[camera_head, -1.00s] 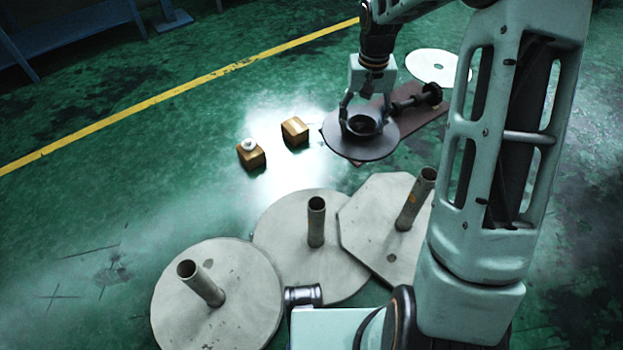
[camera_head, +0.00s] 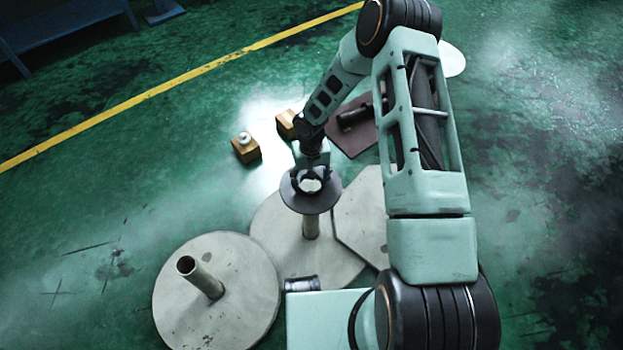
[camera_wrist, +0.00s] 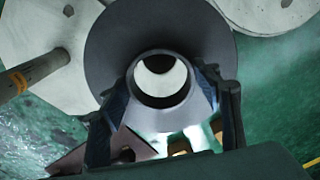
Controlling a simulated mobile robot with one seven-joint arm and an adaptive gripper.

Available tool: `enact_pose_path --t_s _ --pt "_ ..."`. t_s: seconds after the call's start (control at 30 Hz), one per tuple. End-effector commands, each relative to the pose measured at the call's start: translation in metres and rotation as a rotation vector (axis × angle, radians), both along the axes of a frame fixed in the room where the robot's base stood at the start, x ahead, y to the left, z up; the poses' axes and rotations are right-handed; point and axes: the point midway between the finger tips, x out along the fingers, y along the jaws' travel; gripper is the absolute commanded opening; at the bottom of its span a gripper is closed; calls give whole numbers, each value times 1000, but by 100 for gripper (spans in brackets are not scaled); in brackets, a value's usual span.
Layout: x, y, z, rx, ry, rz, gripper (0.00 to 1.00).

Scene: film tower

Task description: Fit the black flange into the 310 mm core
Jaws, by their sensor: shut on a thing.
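The black flange (camera_head: 297,203), a dark disc with a raised ring-shaped hub, is held in my gripper (camera_head: 311,180). In the wrist view the two fingers (camera_wrist: 168,100) are shut on the sides of the hub of the flange (camera_wrist: 160,35). In the head view the flange overlaps the top of the middle tube core (camera_head: 311,228), which stands upright on a round pale base. Contact between them cannot be told. Another tube core (camera_head: 203,278) stands on the left round base. No 310 mm label is readable. The wrist view shows an orange-marked tube (camera_wrist: 38,75) at left.
A pale angular base (camera_head: 362,215) is partly hidden by my arm. A short dark cylinder (camera_head: 302,284) lies near the round bases. Two wooden blocks, one (camera_head: 246,150) topped by a white ring, and a brown plate (camera_head: 355,138) lie behind. Green floor at left is open.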

Motion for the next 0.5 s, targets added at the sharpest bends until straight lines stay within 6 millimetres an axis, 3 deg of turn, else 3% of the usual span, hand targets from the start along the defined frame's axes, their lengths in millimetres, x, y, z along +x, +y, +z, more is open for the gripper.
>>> enact_pose_path --t_s 0.5 --pt "1 -1 -47 -1 -1 -1 30"
